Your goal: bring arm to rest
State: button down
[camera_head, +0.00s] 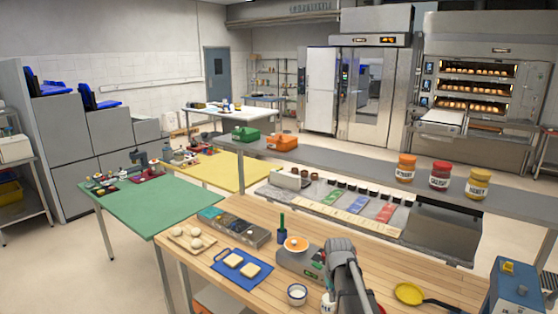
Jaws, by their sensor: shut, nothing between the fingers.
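My grey arm (342,262) rises from the bottom edge, right of the middle, over the wooden worktop (225,282). Its upper joint stands in front of a grey scale-like device (292,258) with an orange-topped round thing (296,244) on it. The arm's links run down out of the frame. I cannot make out my gripper or its fingers. No held thing shows.
Near the arm are a white bowl (297,293), a yellow pan (409,294), a blue mat (243,266) with bread slices, and a blue box (515,286). A grey shelf (340,164) bearing jars crosses behind. Floor is open at left.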

jog(key=s+f+m+b, duration=0.1)
jog(key=s+f+b, duration=0.1)
jog(key=s, duration=0.5)
jog(key=s+f+m+b, duration=0.1)
jog(key=s+f+b, duration=0.2)
jog(key=s, duration=0.5)
jog(key=shift+s+f+m, duration=0.2)
jog(key=shift+f+m, duration=0.1)
jog(key=shift+f, duration=0.25)
